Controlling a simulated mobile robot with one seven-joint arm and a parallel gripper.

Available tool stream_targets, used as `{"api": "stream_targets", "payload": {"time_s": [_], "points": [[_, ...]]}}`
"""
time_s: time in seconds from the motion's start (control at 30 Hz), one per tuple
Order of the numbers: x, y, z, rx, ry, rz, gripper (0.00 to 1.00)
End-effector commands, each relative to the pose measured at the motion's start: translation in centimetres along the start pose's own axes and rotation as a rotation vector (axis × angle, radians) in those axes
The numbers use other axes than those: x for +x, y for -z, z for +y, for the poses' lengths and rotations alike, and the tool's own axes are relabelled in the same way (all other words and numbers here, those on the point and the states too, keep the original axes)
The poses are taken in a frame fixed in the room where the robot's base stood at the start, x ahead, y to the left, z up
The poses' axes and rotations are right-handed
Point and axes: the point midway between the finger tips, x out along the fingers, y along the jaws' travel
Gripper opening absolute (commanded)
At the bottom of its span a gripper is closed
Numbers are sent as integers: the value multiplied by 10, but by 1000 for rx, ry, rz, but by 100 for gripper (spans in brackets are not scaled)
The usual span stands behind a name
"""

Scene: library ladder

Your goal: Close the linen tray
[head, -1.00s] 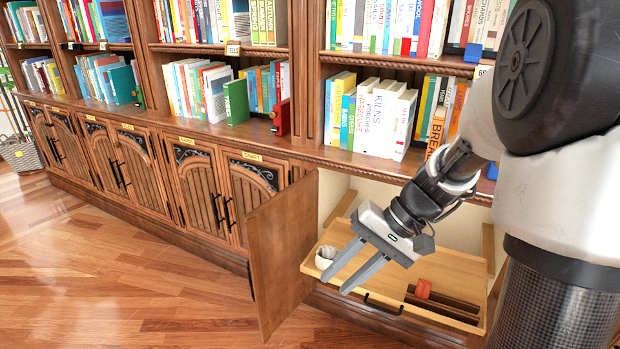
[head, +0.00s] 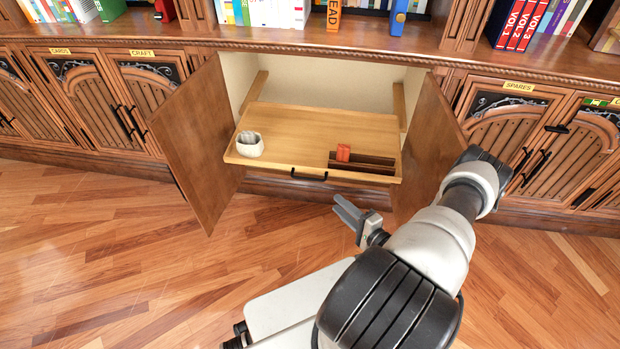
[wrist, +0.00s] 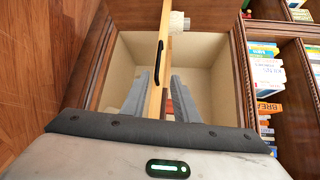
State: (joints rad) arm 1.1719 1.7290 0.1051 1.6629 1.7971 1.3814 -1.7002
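The linen tray (head: 300,117) is a light wooden pull-out board with a black bar handle (head: 309,175) on its front edge. It stands pulled out of an open cabinet, between two open doors. A white cup (head: 249,144) sits at its front left, and a red block (head: 343,152) sits by a dark slotted rack at its right. My gripper (head: 347,213) is open and empty, in front of and below the tray's right front corner. In the wrist view the tray's front edge and handle (wrist: 159,62) show edge-on, lined up between my spread fingers (wrist: 160,92); contact is not visible.
The left door (head: 198,140) and right door (head: 430,145) stand open on either side of the tray. My arm is close to the right door. Shelves with books are above. The wooden floor (head: 120,250) at the left is clear.

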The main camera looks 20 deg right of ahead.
Motion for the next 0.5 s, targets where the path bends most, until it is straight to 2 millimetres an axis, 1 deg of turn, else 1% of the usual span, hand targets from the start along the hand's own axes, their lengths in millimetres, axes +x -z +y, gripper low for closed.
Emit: {"api": "stream_targets", "payload": {"time_s": [0.07, 0.17, 0.27, 0.5], "points": [[3, 1, 5, 0, 2, 15, 27], [14, 1, 5, -2, 3, 14, 27], [33, 1, 6, -2, 3, 12, 27], [86, 1, 6, -1, 2, 10, 27]]}}
